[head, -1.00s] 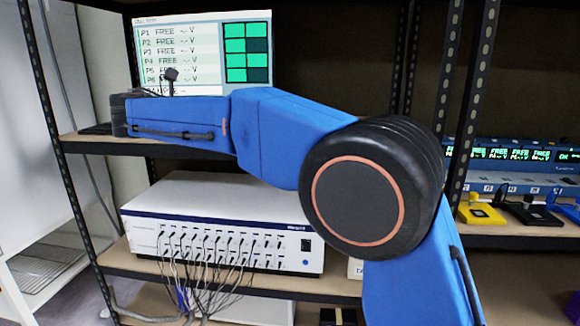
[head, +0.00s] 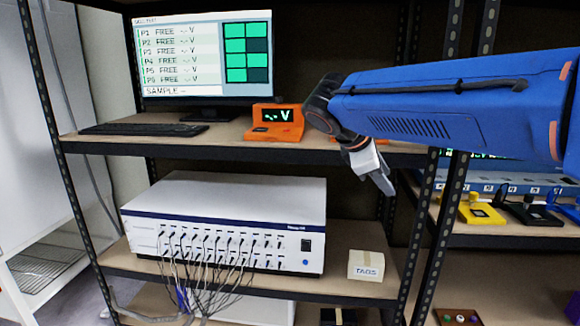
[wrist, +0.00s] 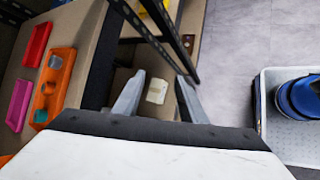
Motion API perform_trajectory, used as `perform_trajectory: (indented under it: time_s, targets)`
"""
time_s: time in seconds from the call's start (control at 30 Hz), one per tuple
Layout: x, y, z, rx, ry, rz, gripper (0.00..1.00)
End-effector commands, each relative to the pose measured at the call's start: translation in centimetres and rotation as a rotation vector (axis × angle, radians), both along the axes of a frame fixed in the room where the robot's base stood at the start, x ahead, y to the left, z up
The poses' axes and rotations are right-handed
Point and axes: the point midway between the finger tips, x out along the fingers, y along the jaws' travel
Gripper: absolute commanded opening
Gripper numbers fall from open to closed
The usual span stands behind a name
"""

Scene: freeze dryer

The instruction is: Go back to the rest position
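My gripper (head: 380,181) hangs at the end of my blue arm, in front of the upper shelf's right end in the head view. It points down and to the right. In the wrist view my gripper (wrist: 160,85) has its two grey fingers spread apart. Nothing is held between them. A small pale box shows beyond the fingers, well below them.
The shelf rack carries a monitor (head: 202,58), a keyboard (head: 143,129), an orange meter (head: 274,123), a white cabled instrument (head: 225,222) and a TABS box (head: 366,265). Rack posts stand close to my arm. The wrist view shows an orange holder (wrist: 52,88) and a white bin (wrist: 293,145).

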Motion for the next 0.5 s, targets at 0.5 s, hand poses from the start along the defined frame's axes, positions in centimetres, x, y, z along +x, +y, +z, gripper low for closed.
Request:
perform_trajectory:
  time_s: [0.5]
  targets:
    - [-15.4,-7.6,-11.6,0.594,-0.197,-0.535,0.38]
